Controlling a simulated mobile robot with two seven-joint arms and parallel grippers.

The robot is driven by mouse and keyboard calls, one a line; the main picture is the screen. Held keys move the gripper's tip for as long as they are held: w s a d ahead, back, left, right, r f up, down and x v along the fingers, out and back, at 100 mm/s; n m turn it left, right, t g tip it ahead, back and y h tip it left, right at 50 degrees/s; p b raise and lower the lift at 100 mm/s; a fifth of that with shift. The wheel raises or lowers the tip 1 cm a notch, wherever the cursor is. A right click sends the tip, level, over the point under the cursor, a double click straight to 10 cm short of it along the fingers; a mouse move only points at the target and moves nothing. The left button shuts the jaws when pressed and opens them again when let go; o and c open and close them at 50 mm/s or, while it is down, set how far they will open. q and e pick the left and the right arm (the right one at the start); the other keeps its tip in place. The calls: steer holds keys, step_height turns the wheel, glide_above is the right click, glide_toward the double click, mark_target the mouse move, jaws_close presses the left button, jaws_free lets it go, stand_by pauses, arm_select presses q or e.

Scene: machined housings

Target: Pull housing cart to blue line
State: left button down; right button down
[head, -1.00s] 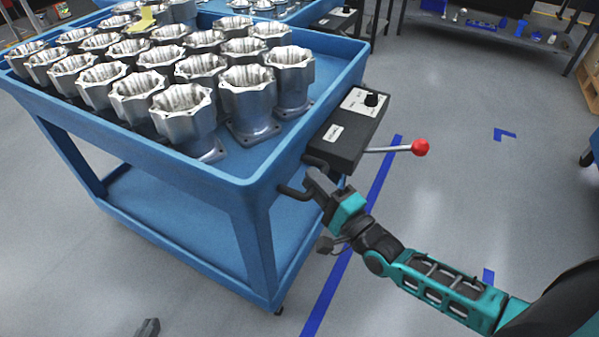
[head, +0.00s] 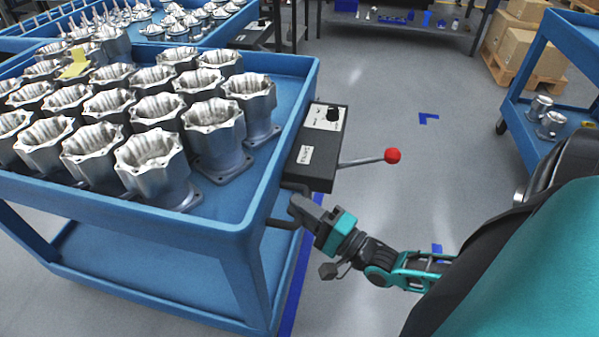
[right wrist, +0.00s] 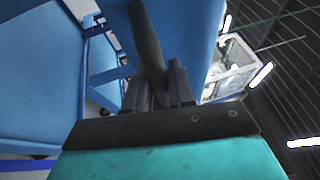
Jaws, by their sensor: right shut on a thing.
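The housing cart (head: 258,232) is a blue two-shelf cart at the left of the head view, its top tray filled with several silver machined housings (head: 155,168). A dark bar handle (head: 280,223) sticks out from its right end. My right gripper (head: 297,207) is shut on that handle. In the right wrist view the gripper's fingers (right wrist: 160,88) close around the dark handle bar (right wrist: 147,40). The blue line (head: 297,280) on the floor shows just right of the cart's near right corner; its farther part is hidden behind the cart and arm. My left gripper is out of view.
A black control box (head: 315,150) with a red-knobbed lever (head: 392,156) sits on the cart's right end. Another blue cart (head: 570,110) stands at right, near boxes on a pallet (head: 525,75). Grey floor (head: 400,80) between is open, with a blue corner mark (head: 428,118).

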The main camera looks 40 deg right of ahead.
steer(key=c, duration=1.1)
jaws_free()
steer(key=shift+o, duration=0.2)
steer(key=v, duration=1.3)
steer(key=shift+r, duration=0.1)
